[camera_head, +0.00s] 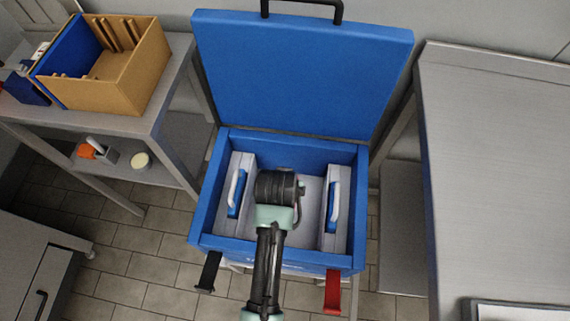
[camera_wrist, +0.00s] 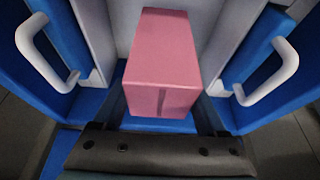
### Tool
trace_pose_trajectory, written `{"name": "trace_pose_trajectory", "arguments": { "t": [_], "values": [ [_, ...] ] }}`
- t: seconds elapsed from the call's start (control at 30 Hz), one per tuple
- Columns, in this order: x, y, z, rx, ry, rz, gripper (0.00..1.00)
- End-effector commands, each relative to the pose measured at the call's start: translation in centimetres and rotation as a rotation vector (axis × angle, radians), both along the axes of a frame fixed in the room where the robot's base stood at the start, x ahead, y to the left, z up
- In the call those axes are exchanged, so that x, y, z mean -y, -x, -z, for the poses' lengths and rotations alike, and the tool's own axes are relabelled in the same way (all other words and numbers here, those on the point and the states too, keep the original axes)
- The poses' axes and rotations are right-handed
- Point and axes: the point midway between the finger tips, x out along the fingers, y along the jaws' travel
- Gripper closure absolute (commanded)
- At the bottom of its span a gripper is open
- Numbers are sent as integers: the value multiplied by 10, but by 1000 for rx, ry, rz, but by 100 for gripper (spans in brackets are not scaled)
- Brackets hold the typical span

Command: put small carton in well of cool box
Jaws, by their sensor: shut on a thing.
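The cool box (camera_head: 275,265) is blue, and its lid (camera_head: 305,75) stands open at the back. Its well (camera_head: 311,200) lies between two pale side blocks, each with a white handle. My gripper (camera_wrist: 163,120) is shut on the small pink carton (camera_wrist: 160,48), seen in the wrist view between the two side blocks, over or in the well. I cannot tell whether the carton touches the floor. In the head view my arm covers the carton and the fingers.
The left pale block (camera_head: 240,190) and right pale block (camera_head: 337,205) flank the well closely. A black latch (camera_head: 208,272) and a red latch (camera_head: 333,290) hang at the front. A brown crate (camera_head: 120,75) stands on the left table; the right table (camera_head: 500,170) is mostly clear.

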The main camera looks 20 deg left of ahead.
Motion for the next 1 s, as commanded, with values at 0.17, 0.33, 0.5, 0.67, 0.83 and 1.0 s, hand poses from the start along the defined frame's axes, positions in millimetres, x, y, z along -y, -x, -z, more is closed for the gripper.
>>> {"name": "trace_pose_trajectory", "arguments": {
  "t": [0.17, 0.33, 0.5, 0.67, 0.83, 1.0],
  "values": [
    [0, 0, 20, 1, 0, 1, 93],
    [1, 0, 38, -1, 1, 1, 93],
    [1, 0, 58, 1, 0, 1, 93],
    [0, 0, 57, 3, -1, 1, 93],
    [0, 0, 60, 2, -1, 1, 93],
    [1, 0, 60, 1, -1, 1, 0]
  ]
}}
